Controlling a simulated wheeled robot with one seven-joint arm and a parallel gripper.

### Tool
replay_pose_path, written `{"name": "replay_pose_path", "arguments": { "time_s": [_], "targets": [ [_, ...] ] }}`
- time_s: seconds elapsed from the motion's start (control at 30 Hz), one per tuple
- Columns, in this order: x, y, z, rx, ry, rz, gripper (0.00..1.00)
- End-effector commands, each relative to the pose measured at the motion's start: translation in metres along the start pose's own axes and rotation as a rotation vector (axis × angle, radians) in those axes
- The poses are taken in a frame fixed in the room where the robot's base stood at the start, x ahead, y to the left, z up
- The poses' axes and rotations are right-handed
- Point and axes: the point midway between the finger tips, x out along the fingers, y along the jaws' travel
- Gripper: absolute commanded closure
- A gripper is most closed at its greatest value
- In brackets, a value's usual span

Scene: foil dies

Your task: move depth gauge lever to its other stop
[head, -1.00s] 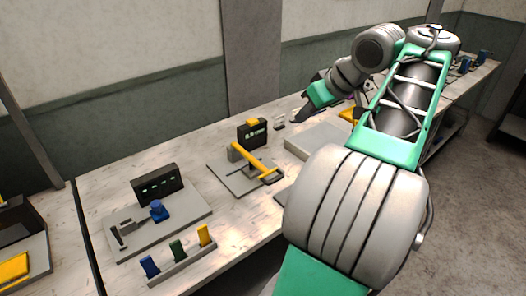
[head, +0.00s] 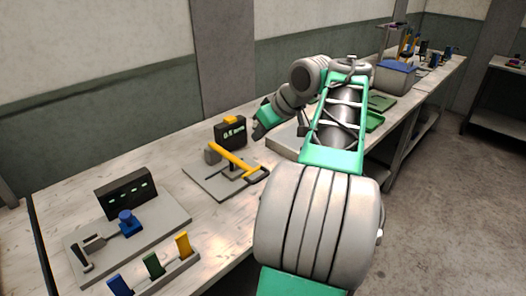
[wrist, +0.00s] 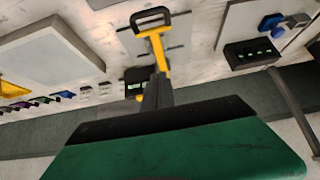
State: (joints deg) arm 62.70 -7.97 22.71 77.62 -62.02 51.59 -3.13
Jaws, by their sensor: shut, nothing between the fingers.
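The depth gauge lever (head: 234,160) is a yellow bar with a dark looped grip at its front right end. It is mounted on a grey plate (head: 207,181) in front of a dark display box (head: 230,132) with a yellow top piece. The display shows small lit text, seemingly in mm. In the wrist view the lever (wrist: 157,50) runs down from its grip, its lower part hidden behind my fingers. My gripper (head: 259,131) is shut and empty, above the bench to the right of the display box; it also shows in the wrist view (wrist: 157,88). I cannot tell any contact.
Left along the bench stands another station with a dark box (head: 125,192) and a blue knob (head: 128,222). A rack (head: 160,277) with blue, green and yellow tabs lies in front. A pale flat block (head: 285,142) sits right of the gauge. Bare bench lies between the stations.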

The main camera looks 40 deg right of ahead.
Motion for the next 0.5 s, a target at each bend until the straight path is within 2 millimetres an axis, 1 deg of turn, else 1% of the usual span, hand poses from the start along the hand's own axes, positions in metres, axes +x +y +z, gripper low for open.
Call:
{"name": "replay_pose_path", "arguments": {
  "time_s": [0.03, 0.1, 0.2, 0.5],
  "targets": [
    [0.01, -0.001, 0.009, 0.001, -0.001, -0.001, 1.0],
    [0.017, 0.0, 0.018, 0.003, -0.001, 0.001, 1.0],
    [0.024, 0.001, 0.025, 0.003, 0.0, 0.001, 1.0],
    [0.026, 0.002, 0.029, 0.003, 0.0, 0.002, 1.0]
  ]
}}
